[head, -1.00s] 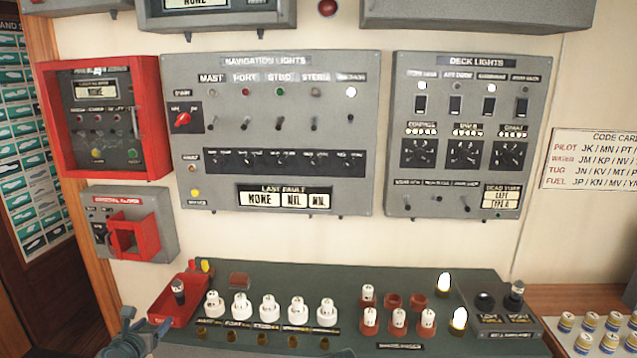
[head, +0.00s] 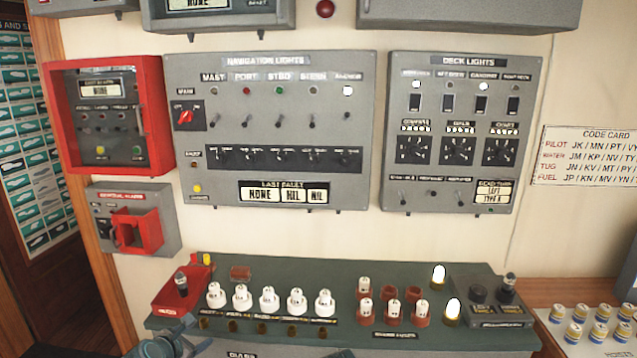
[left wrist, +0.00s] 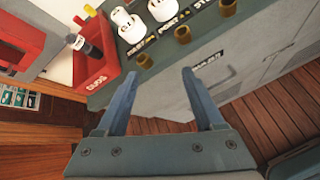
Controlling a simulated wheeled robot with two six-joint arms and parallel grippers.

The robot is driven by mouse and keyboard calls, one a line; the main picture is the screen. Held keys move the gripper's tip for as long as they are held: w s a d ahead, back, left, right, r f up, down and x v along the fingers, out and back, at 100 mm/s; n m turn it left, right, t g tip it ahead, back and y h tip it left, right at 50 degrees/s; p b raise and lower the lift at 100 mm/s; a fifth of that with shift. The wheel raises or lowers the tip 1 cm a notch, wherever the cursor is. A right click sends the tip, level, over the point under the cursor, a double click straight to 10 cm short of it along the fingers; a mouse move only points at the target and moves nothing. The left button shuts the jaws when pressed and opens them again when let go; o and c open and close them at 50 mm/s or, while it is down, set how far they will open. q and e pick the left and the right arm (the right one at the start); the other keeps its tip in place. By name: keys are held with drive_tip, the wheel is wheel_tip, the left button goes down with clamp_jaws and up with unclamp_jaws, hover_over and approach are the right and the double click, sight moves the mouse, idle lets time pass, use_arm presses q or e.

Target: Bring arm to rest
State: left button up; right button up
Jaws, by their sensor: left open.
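My left gripper (left wrist: 158,100) shows in the left wrist view with its two blue-grey fingers apart and nothing between them. It is in front of and below the edge of the green console top (head: 225,273), near the red tray (head: 172,298) at the console's left end. In the head view only a blurred part of my left arm shows at the bottom edge, left of centre; the fingertips are not clear there. My right gripper is in neither view.
White lamp holders (head: 269,299) and red sockets (head: 393,315) stand on the console. Above are the navigation lights panel (head: 270,120), the deck lights panel (head: 460,130) and a red-framed box (head: 108,115). Several small jars (head: 590,325) stand at right. Wood floor (left wrist: 150,135) lies below the gripper.

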use_arm(q)
drive_tip(key=s+d+f+m+g+h, duration=0.1)
drive_tip(key=s+d+f+m+g, duration=0.25)
drive_tip(key=d+m, duration=0.5)
drive_tip(key=s+d+f+m+g+h, duration=0.1)
drive_tip(key=s+d+f+m+g, duration=0.25)
drive_tip(key=d+m, duration=0.5)
drive_tip(key=s+d+f+m+g+y, duration=0.2)
drive_tip(key=s+d+m+g+y, duration=0.2)
drive_tip(key=s+d+m, duration=0.3)
drive_tip(key=s+m, duration=0.5)
drive_tip(key=m, duration=0.4)
drive_tip(key=shift+d+f+g+y, duration=0.3)
drive_tip(key=shift+f, duration=0.05)
drive_tip(key=shift+c, duration=0.2)
